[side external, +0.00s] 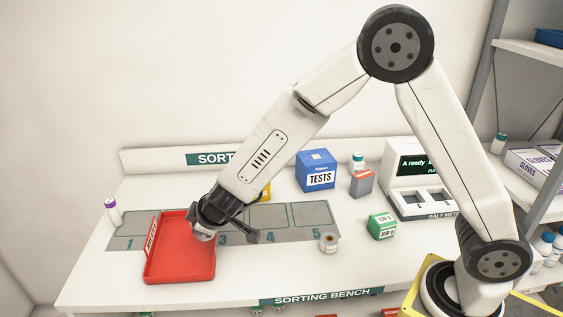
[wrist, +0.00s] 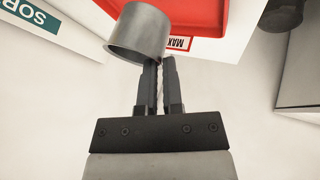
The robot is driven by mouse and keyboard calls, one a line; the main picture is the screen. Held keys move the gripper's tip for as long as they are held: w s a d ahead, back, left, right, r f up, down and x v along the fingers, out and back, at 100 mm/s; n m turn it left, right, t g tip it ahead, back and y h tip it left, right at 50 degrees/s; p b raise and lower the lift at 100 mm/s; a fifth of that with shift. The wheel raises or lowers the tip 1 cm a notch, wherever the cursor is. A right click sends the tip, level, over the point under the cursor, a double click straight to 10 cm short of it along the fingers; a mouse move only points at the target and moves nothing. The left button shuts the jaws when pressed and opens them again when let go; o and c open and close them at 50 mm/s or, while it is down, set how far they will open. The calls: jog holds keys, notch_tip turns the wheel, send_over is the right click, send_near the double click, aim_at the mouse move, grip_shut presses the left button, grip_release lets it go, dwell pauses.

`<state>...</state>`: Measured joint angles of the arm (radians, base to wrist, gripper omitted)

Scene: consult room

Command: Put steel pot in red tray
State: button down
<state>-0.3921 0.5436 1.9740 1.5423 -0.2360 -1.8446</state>
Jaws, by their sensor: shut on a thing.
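The steel pot (wrist: 138,36) is a plain grey metal cylinder. My gripper (wrist: 161,62) is shut on the pot's wall at its rim, seen in the wrist view. In the side external view the pot (side external: 203,236) shows below my gripper (side external: 203,228), over the right part of the red tray (side external: 180,275). The tray is shallow, with a white label on its left wall. In the wrist view the pot overlaps the edge of the tray (wrist: 200,14). I cannot tell how high the pot is above the tray floor.
Grey numbered mats (side external: 290,218) lie along the bench. A small jar (side external: 329,242), a green box (side external: 381,226), a blue TESTS box (side external: 317,171), a grey-red box (side external: 362,183) and a scale (side external: 410,170) stand right. The tray's front is clear.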

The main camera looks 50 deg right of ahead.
jog(key=shift+a+x, duration=0.2)
jog(key=shift+x, duration=0.95)
jog(key=shift+a+x, duration=0.15)
jog(key=shift+x, duration=1)
jog(key=shift+a+x, duration=0.2)
jog(key=shift+x, duration=1)
jog(key=shift+w, duration=0.1)
jog(key=shift+w+f, duration=0.15)
jog(key=shift+f, duration=0.1)
jog(key=shift+a+f, duration=0.1)
jog(key=shift+f, duration=1.4)
jog(key=c, duration=0.8)
grip_release()
jog(key=shift+f, duration=0.1)
jog(key=shift+r, duration=0.2)
jog(key=shift+v, duration=5.9)
